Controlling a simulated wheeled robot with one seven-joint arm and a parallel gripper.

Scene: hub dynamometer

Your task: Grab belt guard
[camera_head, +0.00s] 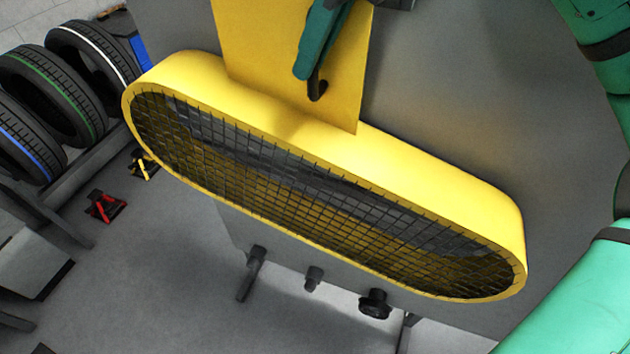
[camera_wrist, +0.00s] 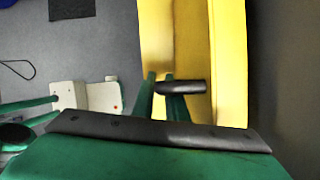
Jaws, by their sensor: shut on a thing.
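The belt guard (camera_head: 430,191) is a long yellow oval housing with a dark mesh face, seen tilted across the middle of the head view. A flat yellow plate (camera_head: 250,45) rises behind it. My gripper (camera_head: 313,78) comes in from the top in front of this plate, at a dark handle (camera_head: 318,88). In the wrist view, my gripper's green fingers (camera_wrist: 163,88) are shut on the dark handle (camera_wrist: 188,87), which stands on the yellow surface of the guard. The fingers hide part of the handle.
Tyres (camera_head: 85,65) stand on a rack at the left. A red jack stand (camera_head: 105,206) and a yellow one (camera_head: 143,164) are on the grey floor (camera_head: 150,290). A large grey panel (camera_head: 470,90) lies behind the guard.

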